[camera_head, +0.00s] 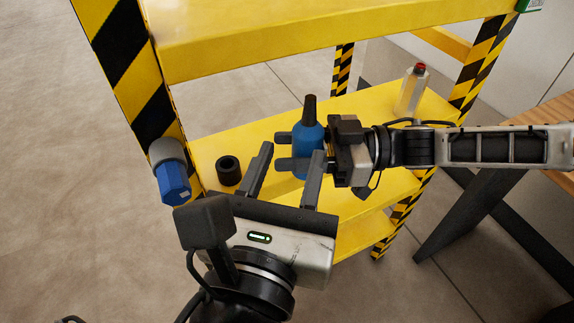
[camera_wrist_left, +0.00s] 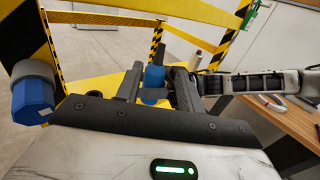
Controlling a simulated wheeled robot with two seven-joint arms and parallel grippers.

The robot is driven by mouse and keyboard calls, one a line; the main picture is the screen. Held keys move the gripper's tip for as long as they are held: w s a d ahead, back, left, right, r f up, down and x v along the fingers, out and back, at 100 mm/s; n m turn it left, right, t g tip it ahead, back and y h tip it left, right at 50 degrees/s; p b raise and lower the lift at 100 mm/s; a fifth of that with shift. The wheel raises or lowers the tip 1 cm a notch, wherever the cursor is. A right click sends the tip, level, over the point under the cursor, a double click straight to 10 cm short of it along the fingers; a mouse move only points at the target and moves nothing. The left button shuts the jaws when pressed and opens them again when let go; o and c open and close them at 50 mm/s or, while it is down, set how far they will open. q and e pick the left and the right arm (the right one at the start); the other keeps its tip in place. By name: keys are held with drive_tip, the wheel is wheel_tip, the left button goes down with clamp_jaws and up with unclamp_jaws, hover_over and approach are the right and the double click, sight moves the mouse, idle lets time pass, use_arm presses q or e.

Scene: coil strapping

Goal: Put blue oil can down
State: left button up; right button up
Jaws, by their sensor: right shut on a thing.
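The blue oil can (camera_head: 307,133) has a dark nozzle and stands upright over the middle yellow shelf (camera_head: 255,135). My right gripper (camera_head: 283,150) comes in from the right and is shut around the can's body. I cannot tell whether the can's base touches the shelf, because the grippers hide it. My left gripper (camera_head: 292,157) is open and empty in front of the can, its fingers pointing toward it. In the left wrist view the can (camera_wrist_left: 154,77) shows beyond the left fingers, partly hidden by them.
A black ring-shaped part (camera_head: 229,171) stands left on the shelf. A clear bottle with a red cap (camera_head: 411,92) stands at the back right. A blue-and-grey plug (camera_head: 173,180) is at the left striped post. The upper shelf (camera_head: 270,35) overhangs; a wooden table (camera_head: 550,118) is right.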

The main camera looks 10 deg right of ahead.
sight(307, 105)
use_arm(q)
drive_tip(key=x, duration=1.1)
drive_tip(key=shift+w+d, duration=0.1)
drive_tip(key=shift+w, duration=0.2)
clamp_jaws()
use_arm(e)
drive_tip(key=o, duration=1.2)
drive_tip(key=shift+d, duration=0.15)
